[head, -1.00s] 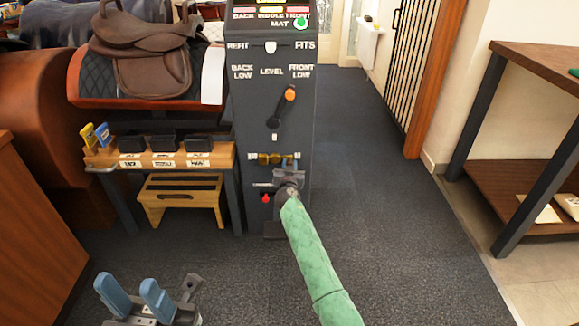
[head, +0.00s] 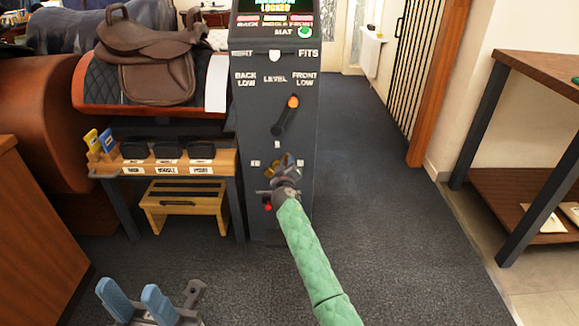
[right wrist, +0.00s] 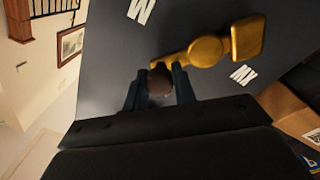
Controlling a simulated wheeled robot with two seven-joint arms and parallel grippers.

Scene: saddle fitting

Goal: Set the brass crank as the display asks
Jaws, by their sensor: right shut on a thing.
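The brass crank (head: 284,161) is on the front of the dark post (head: 270,210), tilted in the head view. In the right wrist view its round hub (right wrist: 206,50) and square end (right wrist: 248,38) show. My right gripper (head: 285,176) is shut on the crank's brown knob (right wrist: 160,82), with one dark finger on each side. The display (head: 275,6) at the top of the post reads "LOCKED"; its upper line is cut off. White letters (right wrist: 141,10) surround the crank; I cannot read them all. My left gripper (head: 138,298) is open and empty at the lower left.
Above the crank is a lever with an orange knob (head: 293,102); a red knob (head: 268,207) is below. A saddle (head: 145,55) on a stand and a wooden shelf (head: 220,160) are left of the post. Carpet to the right is clear.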

